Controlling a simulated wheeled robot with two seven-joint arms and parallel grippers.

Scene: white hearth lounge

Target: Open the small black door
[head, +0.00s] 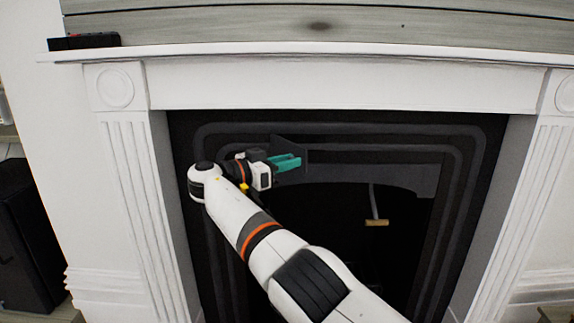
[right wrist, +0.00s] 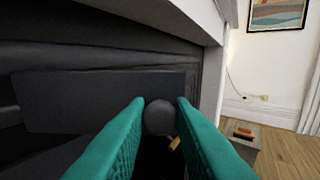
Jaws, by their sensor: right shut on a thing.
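The small black door (right wrist: 80,98) is a flat dark panel in the right wrist view. In the head view a dark panel (head: 290,143) beside the gripper seems to be the same door, standing out at an angle from the fireplace front. A round dark knob (right wrist: 160,118) sits between the teal fingers of my right gripper (head: 297,161), which is shut on it. The gripper also shows in the right wrist view (right wrist: 160,102). The door's hinge side is hard to make out against the black. My left gripper is not in view.
The black fireplace insert (head: 465,160) sits in a white surround (head: 330,82). A thin rod with a wooden-looking handle (head: 377,223) hangs in the dark opening. A black box (head: 25,235) stands at the left. A small dark object (head: 85,41) lies on the mantel.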

